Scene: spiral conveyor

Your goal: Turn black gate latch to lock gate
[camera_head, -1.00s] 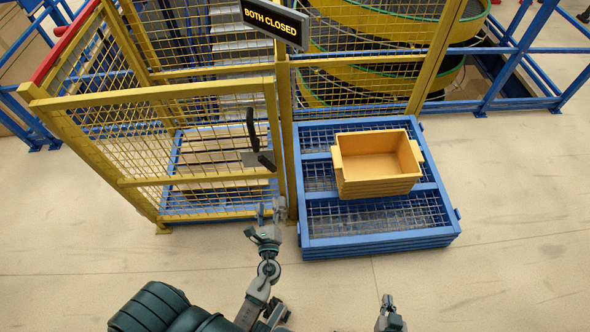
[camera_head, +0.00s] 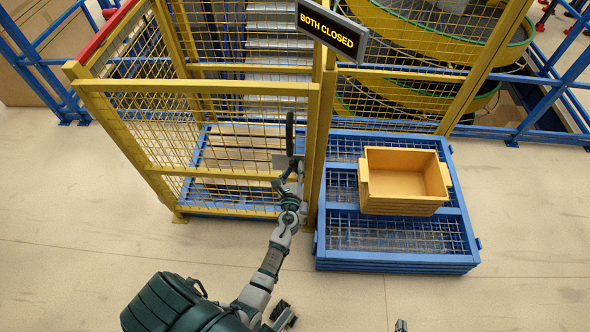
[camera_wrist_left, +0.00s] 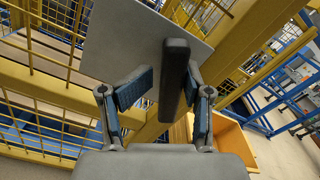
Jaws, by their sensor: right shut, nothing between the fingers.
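The black gate latch (camera_head: 290,133) stands upright by the yellow gate's right post, with a light grey plate (camera_head: 280,161) behind it. My left gripper (camera_head: 293,172) is at the lower part of the latch and partly hides it. In the left wrist view, the left gripper's fingers (camera_wrist_left: 166,92) are open, one on each side of the black latch handle (camera_wrist_left: 174,75). A gap shows on the left of the handle; contact on the right is unclear. The yellow mesh gate (camera_head: 200,170) looks shut. Only the tip of my right gripper (camera_head: 401,326) shows, shut and empty.
A yellow bin (camera_head: 405,205) sits on a blue mesh platform (camera_head: 400,262) right of the gate post. A sign (camera_head: 332,30) above reads "BOTH CLOSED". A yellow spiral conveyor (camera_head: 430,50) stands behind the fence. The floor in front is clear.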

